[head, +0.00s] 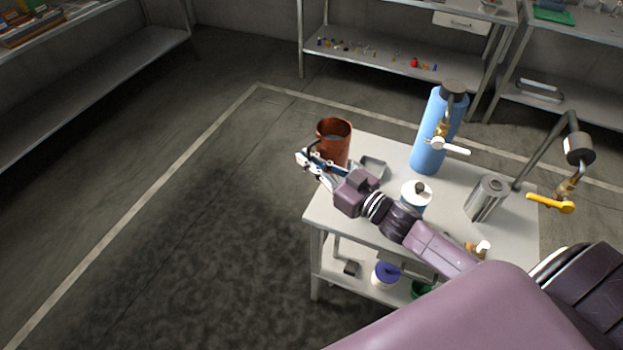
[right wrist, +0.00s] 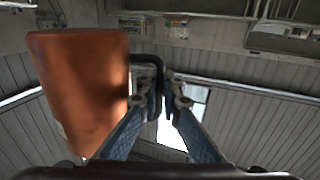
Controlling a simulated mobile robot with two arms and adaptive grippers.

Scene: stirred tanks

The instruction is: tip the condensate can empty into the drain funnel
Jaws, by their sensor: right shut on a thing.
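The condensate can, a copper-coloured open can (head: 333,143), is at the far left corner of the table top, mouth up and roughly upright. I cannot tell whether it touches the table. My right gripper (head: 316,166) reaches it from the front and is shut on its dark handle. In the right wrist view the can (right wrist: 82,90) fills the left side, and the fingers (right wrist: 164,98) close on the handle beside it. I cannot make out a drain funnel for certain. My left gripper is not in view.
The table (head: 328,213) also bears a blue bottle (head: 430,135), a small grey tray (head: 374,167), a white lidded pot (head: 415,196) and a metal cylinder (head: 486,199). A pipe with a yellow-handled valve (head: 550,204) stands at the right. Open floor (head: 190,210) lies left.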

